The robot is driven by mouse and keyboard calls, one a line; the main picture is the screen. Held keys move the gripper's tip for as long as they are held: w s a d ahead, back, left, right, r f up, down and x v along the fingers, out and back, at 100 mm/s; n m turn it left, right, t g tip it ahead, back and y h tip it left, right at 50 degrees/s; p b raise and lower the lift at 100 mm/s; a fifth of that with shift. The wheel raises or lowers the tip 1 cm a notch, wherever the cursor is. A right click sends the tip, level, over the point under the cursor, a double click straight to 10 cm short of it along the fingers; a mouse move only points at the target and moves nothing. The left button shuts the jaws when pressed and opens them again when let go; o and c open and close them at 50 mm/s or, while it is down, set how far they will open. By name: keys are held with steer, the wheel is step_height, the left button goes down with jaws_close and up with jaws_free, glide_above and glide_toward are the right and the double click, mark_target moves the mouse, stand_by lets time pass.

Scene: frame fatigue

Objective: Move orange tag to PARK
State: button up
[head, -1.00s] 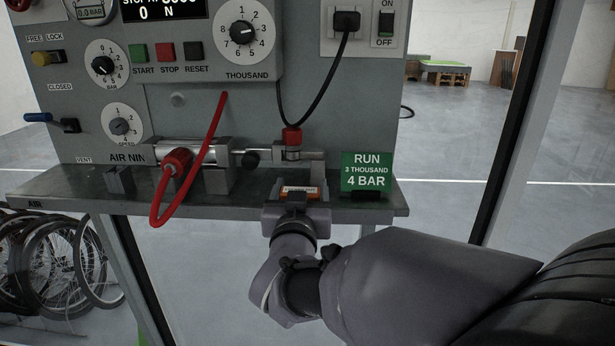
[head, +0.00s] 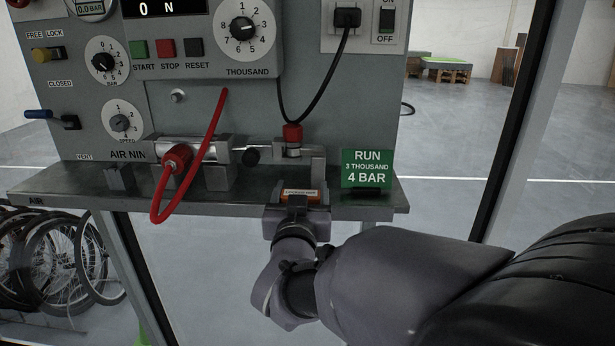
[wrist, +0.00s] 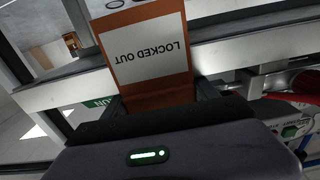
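The orange tag (wrist: 155,97) shows large in the wrist view, with a white panel reading "LOCKED OUT" upside down. It sits between the two fingers of my gripper (wrist: 160,103), which appear to close on its side edges. In the head view the orange tag (head: 300,194) shows as a small strip at the front edge of the shelf, with my gripper (head: 299,206) around it from the front. No label reading PARK is visible.
A grey shelf (head: 235,207) runs under the control panel (head: 215,100). A green RUN sign (head: 367,169) stands right of the tag. A red hose (head: 187,180) hangs over the shelf at left. A rod fixture with a red cap (head: 292,133) is just behind the tag.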

steer(key=o, duration=0.5)
steer(key=s+b, duration=0.2)
steer(key=s, duration=1.5)
steer(key=shift+s+a, duration=0.2)
steer(key=shift+a, duration=0.1)
steer(key=shift+f, duration=0.1)
